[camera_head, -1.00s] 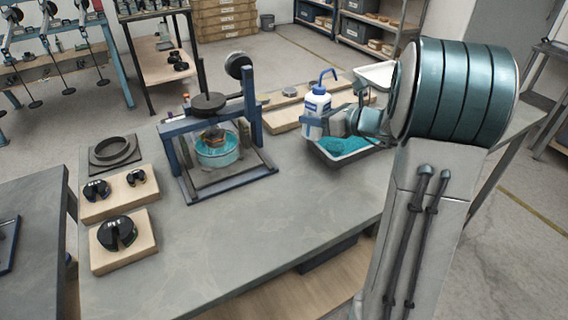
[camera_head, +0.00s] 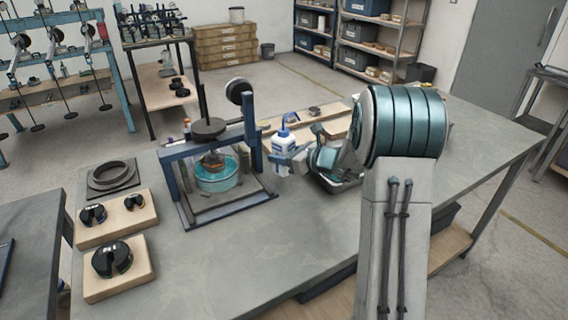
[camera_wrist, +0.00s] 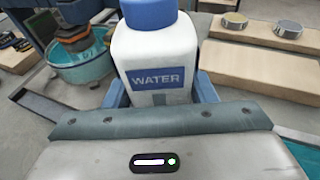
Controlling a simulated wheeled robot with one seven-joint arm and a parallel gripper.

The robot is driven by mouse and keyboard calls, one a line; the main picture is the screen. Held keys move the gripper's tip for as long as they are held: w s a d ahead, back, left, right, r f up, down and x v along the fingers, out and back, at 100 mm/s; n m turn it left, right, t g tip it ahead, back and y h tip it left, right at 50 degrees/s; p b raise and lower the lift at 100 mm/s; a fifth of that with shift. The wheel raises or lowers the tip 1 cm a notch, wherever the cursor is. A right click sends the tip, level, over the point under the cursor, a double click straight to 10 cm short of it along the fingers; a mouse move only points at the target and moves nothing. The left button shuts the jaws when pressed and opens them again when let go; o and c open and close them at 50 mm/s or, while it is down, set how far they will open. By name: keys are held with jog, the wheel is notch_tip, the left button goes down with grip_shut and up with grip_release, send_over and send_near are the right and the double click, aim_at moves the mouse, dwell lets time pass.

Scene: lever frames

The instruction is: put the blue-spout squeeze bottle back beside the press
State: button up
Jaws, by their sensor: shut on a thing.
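The white squeeze bottle (camera_head: 285,143) with a blue spout stands upright between the fingers of my gripper (camera_head: 280,160), just right of the press. In the wrist view the bottle (camera_wrist: 156,50) shows its blue WATER label, with a blue finger on each side. My gripper is shut on it. The press (camera_head: 215,150) has a blue frame, a dark weight on top and a clear teal-tinted bowl (camera_head: 217,177) inside. The bowl also shows in the wrist view (camera_wrist: 85,68). The bottle's base is hidden, so I cannot tell whether it touches the table.
A wooden board (camera_head: 330,122) with small discs lies behind. Wooden blocks with slotted black weights (camera_head: 112,258) and a square plate with a ring (camera_head: 112,175) sit left. The table's front middle (camera_head: 255,245) is clear.

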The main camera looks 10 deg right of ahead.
jog(key=shift+f, duration=1.6)
jog(key=shift+f, duration=0.15)
jog(key=o, duration=0.8)
jog(key=shift+c, duration=0.2)
